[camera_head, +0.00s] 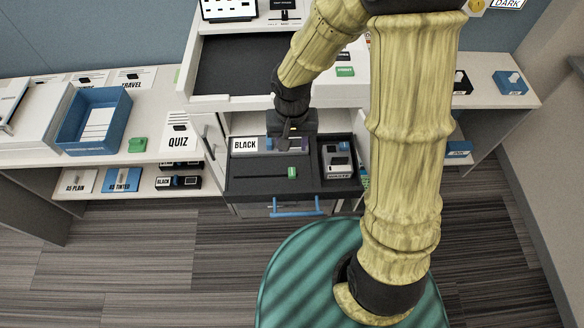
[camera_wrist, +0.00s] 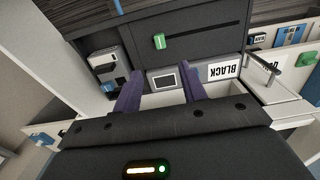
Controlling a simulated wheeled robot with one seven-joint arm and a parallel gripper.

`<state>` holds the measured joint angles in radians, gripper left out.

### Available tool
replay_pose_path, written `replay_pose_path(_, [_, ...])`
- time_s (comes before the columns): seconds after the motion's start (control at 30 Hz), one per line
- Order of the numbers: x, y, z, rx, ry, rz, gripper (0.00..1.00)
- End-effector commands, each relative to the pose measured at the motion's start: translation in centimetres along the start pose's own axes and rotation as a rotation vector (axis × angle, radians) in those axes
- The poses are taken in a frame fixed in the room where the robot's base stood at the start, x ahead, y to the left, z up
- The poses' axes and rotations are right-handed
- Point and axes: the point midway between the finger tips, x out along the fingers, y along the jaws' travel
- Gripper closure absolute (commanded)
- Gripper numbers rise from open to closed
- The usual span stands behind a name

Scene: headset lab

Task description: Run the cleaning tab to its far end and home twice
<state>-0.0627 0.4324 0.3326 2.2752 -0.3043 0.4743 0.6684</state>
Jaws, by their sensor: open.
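The cleaning tab appears to be the small green tab (camera_head: 292,172) on a dark slotted panel (camera_head: 255,185) in the pulled-out dark drawer. It also shows in the wrist view (camera_wrist: 159,41), upright in a long thin slot, nearer one end than the other. In the head view the longer stretch of slot lies to its left. My gripper (camera_head: 285,146) is over the back of the drawer, behind the tab and apart from it. In the wrist view its two purple fingers (camera_wrist: 161,88) are spread and empty, with a small screen (camera_wrist: 163,79) showing between them.
A BLACK label (camera_head: 245,145) stands at the drawer's back left. A grey device (camera_head: 337,160) sits at its right. A blue handle (camera_head: 297,207) is on the drawer front. A white cabinet (camera_head: 225,104) overhangs behind. A blue bin (camera_head: 95,122) is on the left counter.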

Motion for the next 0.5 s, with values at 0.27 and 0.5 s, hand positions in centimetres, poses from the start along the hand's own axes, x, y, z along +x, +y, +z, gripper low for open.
replay_pose_path(0.27, [5.0, 0.0, 0.1, -0.003, -0.004, 0.001, 0.58])
replay_pose_path(0.5, [8.8, 0.0, 0.1, -0.003, -0.004, 0.002, 0.58])
